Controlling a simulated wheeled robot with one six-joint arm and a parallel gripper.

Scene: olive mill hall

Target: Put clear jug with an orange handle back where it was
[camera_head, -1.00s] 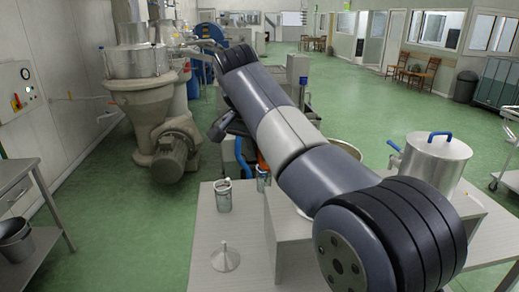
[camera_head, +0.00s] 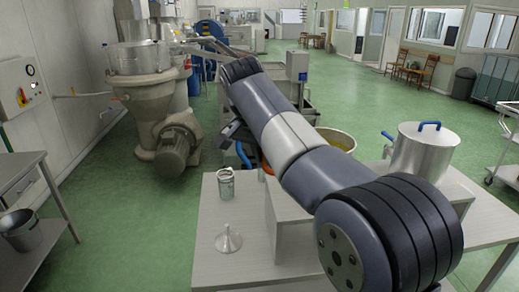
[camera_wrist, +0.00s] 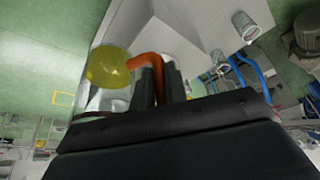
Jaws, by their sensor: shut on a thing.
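My gripper (camera_wrist: 160,85) is shut on the orange handle (camera_wrist: 147,62) of the clear jug in the wrist view. A rounded yellow, see-through shape (camera_wrist: 108,67) beside the handle looks like the jug's body or its contents; I cannot tell which. In the head view my arm crosses the picture and hides most of the jug. Only a bit of orange (camera_head: 267,165) shows beside the arm, near the pale table (camera_head: 205,255). I cannot tell whether the jug touches a surface.
A glass jar (camera_head: 225,184) and a funnel (camera_head: 229,240) stand on the table's left part. A raised stand (camera_head: 285,210) is beside them. A steel pot (camera_head: 425,152) with blue handles stands at the right. A yellowish basin (camera_head: 338,139) is partly behind my arm. Green floor is open at left.

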